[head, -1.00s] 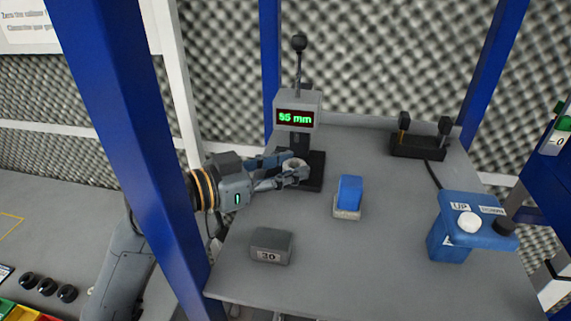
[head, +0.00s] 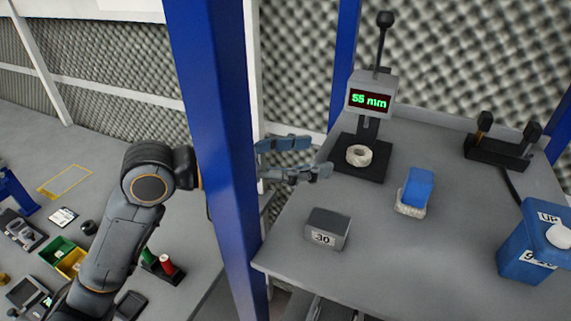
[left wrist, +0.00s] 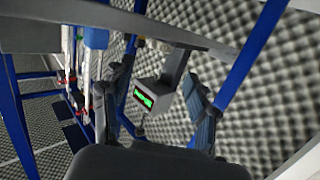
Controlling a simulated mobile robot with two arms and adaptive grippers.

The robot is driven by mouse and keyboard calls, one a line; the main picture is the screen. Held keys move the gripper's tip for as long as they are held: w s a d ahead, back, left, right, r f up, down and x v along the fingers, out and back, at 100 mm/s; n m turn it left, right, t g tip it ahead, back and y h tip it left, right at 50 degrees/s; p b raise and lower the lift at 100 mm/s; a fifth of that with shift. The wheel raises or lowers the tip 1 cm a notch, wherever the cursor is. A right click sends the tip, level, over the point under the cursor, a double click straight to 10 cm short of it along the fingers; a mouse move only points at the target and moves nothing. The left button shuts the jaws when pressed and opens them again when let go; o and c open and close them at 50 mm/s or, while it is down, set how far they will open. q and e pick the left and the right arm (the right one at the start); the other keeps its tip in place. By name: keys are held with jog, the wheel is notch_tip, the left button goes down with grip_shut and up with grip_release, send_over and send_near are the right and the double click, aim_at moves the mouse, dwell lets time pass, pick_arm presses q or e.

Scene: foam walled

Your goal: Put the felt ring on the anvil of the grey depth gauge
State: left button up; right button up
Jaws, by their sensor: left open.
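The grey depth gauge (head: 371,93) stands at the back of the table, its green display reading 55 mm. The pale felt ring (head: 359,155) lies flat on the gauge's dark base, below the display, where the anvil would be; the ring covers it. My left gripper (head: 318,157) is open and empty, left of the ring and apart from it, its fingers pointing toward the gauge. The blue post hides part of its wrist. In the left wrist view the gauge (left wrist: 157,92) shows between the spread fingers; I cannot make out the ring there. My right gripper is not in view.
A grey block marked 30 (head: 328,229) sits at the table's front left. A blue-topped brush or sponge (head: 416,190) lies right of the ring. A dark stand (head: 497,152) and a blue control box (head: 530,245) are further right. The blue post (head: 222,150) rises at the table's left.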

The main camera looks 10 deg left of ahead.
pick_arm(q)
jog(key=shift+b+v, duration=0.4)
jog(key=shift+v, duration=1.45)
